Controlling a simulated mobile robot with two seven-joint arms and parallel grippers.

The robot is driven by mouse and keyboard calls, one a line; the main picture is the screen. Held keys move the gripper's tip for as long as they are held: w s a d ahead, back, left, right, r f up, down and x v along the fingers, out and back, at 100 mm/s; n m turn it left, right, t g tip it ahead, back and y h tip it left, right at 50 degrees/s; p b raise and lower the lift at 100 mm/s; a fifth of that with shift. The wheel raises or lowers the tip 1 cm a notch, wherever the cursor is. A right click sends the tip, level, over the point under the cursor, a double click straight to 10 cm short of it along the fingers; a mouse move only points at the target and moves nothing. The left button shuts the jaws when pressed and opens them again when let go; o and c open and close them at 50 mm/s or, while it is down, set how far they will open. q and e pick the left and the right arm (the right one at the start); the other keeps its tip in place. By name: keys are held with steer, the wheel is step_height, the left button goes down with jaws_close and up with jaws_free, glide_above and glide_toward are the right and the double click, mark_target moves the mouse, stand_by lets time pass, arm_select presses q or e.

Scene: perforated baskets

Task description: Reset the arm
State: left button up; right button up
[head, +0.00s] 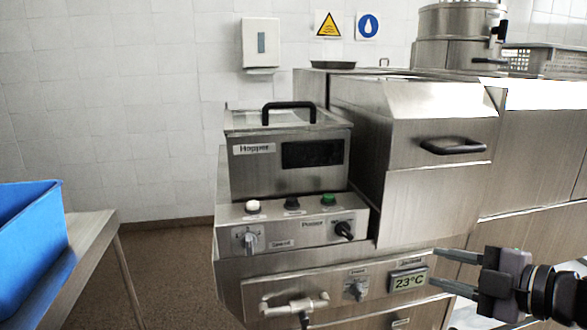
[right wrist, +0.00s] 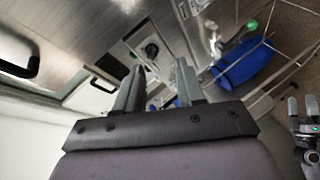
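My right gripper (head: 433,267) comes in from the right edge in the head view, in front of the lower panel of the steel machine. Its two fingers are apart with nothing between them. In the right wrist view the right gripper (right wrist: 158,75) also shows its fingers spread and empty. My left gripper (right wrist: 302,106) shows small at the right edge of the right wrist view, its two fingertips apart and nothing seen between them. The left arm is not in the head view.
A steel machine with a hopper (head: 262,175), a control box (head: 285,230) with knobs and a 23°C display (head: 408,282) stands close to the right gripper. A blue bin (head: 28,240) sits on a table (head: 88,232) at left. Floor (head: 165,270) between is clear.

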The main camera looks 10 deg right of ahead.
steer(key=a+f+m+y, duration=0.1)
steer(key=a+f+m, duration=0.4)
steer(key=f, duration=0.5)
steer(key=s+a+f+m+g+h, duration=0.1)
steer(key=s+a+f+m+h, duration=0.1)
steer(key=s+f+m, duration=0.3)
steer(key=s+a+f+m+g+h+p, duration=0.1)
steer(key=s+a+f+m+h, duration=0.2)
steer(key=s+f+m, duration=0.3)
steer(key=s+f, duration=0.5)
steer(key=f, duration=0.7)
steer(key=shift+h, duration=0.4)
steer(key=shift+f, duration=0.1)
